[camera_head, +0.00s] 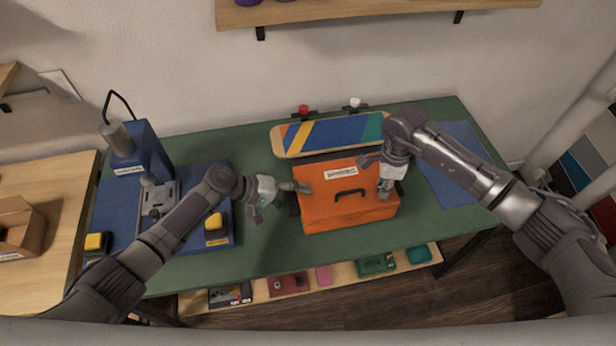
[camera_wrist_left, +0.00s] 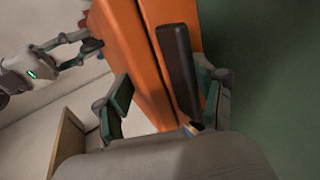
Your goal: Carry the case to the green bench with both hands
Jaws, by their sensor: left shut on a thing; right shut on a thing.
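The orange case (camera_head: 348,211), with a white label and a dark top handle, is over the green bench (camera_head: 262,243), close to its front edge. I cannot tell whether it rests on the bench or hangs just above. My left gripper (camera_head: 292,193) is shut on the case at its left end. In the left wrist view, the fingers (camera_wrist_left: 165,98) straddle the orange case (camera_wrist_left: 140,50) beside a dark bar (camera_wrist_left: 177,70). My right gripper (camera_head: 386,186) is shut on the case at its right end; its exact grip is partly hidden.
A striped skateboard (camera_head: 330,134) lies on the bench behind the case. A blue press (camera_head: 140,165) on a blue mat stands at the left. A blue mat (camera_head: 452,185) lies at the right. A low shelf (camera_head: 300,290) with small items runs below the front edge.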

